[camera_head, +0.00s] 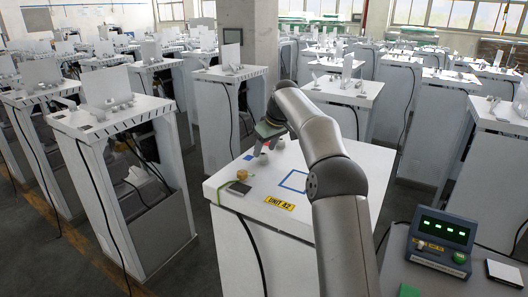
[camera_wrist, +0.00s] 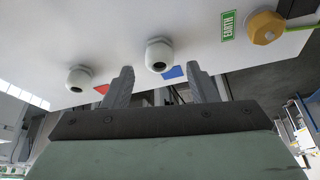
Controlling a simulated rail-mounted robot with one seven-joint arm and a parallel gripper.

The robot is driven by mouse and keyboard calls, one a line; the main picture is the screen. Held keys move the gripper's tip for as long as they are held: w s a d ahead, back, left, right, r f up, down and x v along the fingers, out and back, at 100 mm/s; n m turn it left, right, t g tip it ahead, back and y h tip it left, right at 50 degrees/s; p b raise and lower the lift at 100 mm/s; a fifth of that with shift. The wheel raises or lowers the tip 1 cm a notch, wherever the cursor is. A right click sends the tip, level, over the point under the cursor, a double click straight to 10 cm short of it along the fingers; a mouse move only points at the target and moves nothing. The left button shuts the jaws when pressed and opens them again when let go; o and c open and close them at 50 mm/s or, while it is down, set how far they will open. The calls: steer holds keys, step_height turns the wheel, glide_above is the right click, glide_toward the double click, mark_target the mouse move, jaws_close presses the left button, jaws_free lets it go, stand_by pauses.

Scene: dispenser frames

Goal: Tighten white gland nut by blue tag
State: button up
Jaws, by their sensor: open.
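Two white gland nuts sit on the white cabinet top (camera_head: 262,192). The nut by the blue tag (camera_wrist: 173,72) is the middle fitting in the wrist view (camera_wrist: 160,55); in the head view it shows small and dark-mouthed (camera_head: 263,158), with the blue tag (camera_head: 248,157) to its left. The other nut (camera_wrist: 79,78) is by the red tag (camera_wrist: 102,89). My gripper (camera_wrist: 160,66) is open, its two grey fingers spread either side of the blue-tag nut's line. Contact cannot be told. In the head view my gripper (camera_head: 267,137) is above the cabinet's back part.
A yellow knob (camera_wrist: 266,27) stands by a green EARTH label (camera_wrist: 228,25). A control box (camera_head: 441,242) with green lights is at right. Several similar cabinets surround this one.

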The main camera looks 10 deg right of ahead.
steer(key=shift+x, duration=1.05)
steer(key=c, duration=1)
steer(key=shift+m, duration=0.3)
steer(key=shift+a+r+m+t+h, duration=0.15)
steer(key=shift+m+t+h, duration=0.2)
steer(key=shift+m, duration=0.65)
steer(key=shift+m+h+p, duration=0.45)
steer(key=shift+m+h, duration=0.2)
steer(key=shift+m, duration=0.95)
